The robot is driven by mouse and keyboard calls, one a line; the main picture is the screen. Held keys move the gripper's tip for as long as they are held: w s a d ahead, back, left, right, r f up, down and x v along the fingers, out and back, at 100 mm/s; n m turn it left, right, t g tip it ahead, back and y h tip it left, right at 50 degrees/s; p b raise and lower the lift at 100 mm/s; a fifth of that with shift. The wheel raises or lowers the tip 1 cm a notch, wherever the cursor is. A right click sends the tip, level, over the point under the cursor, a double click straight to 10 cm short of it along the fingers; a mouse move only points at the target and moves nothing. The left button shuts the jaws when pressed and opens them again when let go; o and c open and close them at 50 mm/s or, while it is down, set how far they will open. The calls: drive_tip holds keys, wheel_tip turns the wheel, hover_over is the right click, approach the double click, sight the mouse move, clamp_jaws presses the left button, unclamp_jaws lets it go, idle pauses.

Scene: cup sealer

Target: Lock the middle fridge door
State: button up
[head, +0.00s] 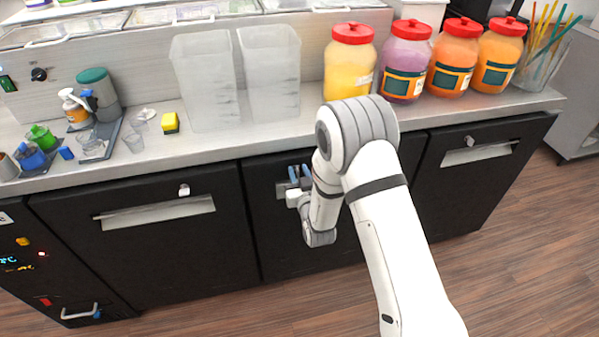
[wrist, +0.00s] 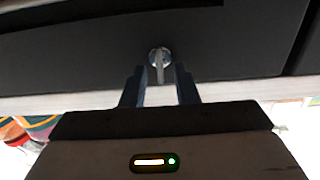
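The middle fridge door (head: 285,235) is a black front below the counter, closed and partly hidden behind my arm. Its lock (wrist: 159,57) is a round silver cylinder with an upright tab in the wrist view. My gripper (head: 299,174) is at the upper part of this door in the head view, hiding the lock there. In the wrist view my gripper (wrist: 159,72) is open, its two dark fingers apart with the lock tab between or just beyond their tips. I cannot tell whether they touch it.
The left fridge door (head: 170,250) and right fridge door (head: 470,190) flank the middle one, each with a silver lock and recessed handle. The floor in front is clear.

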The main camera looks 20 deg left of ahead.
drive_tip(key=shift+c, duration=0.6)
clamp_jaws()
drive_tip(key=shift+d, duration=0.1)
